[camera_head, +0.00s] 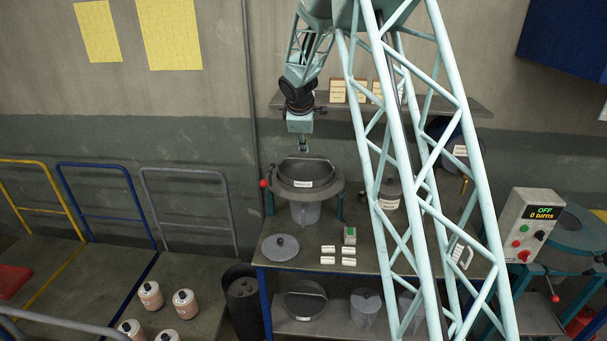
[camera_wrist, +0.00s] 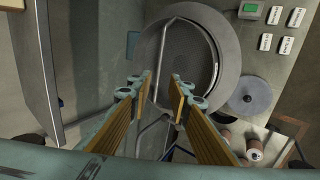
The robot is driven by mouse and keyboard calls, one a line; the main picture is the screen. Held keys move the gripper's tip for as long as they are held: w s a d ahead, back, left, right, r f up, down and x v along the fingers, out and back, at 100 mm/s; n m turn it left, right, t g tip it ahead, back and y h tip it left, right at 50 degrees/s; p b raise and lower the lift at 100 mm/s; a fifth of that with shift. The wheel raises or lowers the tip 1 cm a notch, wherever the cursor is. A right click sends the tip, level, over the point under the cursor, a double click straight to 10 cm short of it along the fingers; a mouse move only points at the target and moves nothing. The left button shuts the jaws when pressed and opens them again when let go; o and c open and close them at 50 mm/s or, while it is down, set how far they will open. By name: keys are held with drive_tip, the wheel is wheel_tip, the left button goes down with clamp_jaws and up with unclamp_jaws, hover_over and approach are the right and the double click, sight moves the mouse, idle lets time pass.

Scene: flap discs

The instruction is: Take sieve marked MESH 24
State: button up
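A round metal sieve (camera_head: 306,170) with a bar handle over it sits in a ring stand (camera_head: 335,187) on the bench. It carries a white label whose text is too small to read. The sieve also shows in the wrist view (camera_wrist: 199,62), with its bar handle running across it. My gripper (camera_head: 304,149) is above the sieve's handle, pointing down, and appears apart from it. In the wrist view my gripper (camera_wrist: 160,88) has its two fingers apart with nothing held between them. Another labelled sieve (camera_head: 304,304) lies on the lower shelf; its label is unreadable.
The bench (camera_head: 377,252) holds a grey lid (camera_head: 281,248), several white tags (camera_head: 328,249) and a small green-topped box (camera_head: 350,236). A labelled pot (camera_head: 389,194) stands further back. A control box (camera_head: 525,230) reads OFF, 0 turns. A wall shelf (camera_head: 455,103) is close behind my arm.

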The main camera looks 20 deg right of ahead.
idle(0.4)
drive_tip(key=x, duration=0.8)
drive_tip(key=shift+w+f+p, duration=0.2)
drive_tip(key=shift+f+p, duration=0.1)
drive_tip(key=shift+d, duration=0.1)
idle(0.4)
drive_tip(key=shift+p+x, duration=0.5)
drive_tip(key=shift+x, duration=2.05)
drive_tip(key=shift+c, duration=0.6)
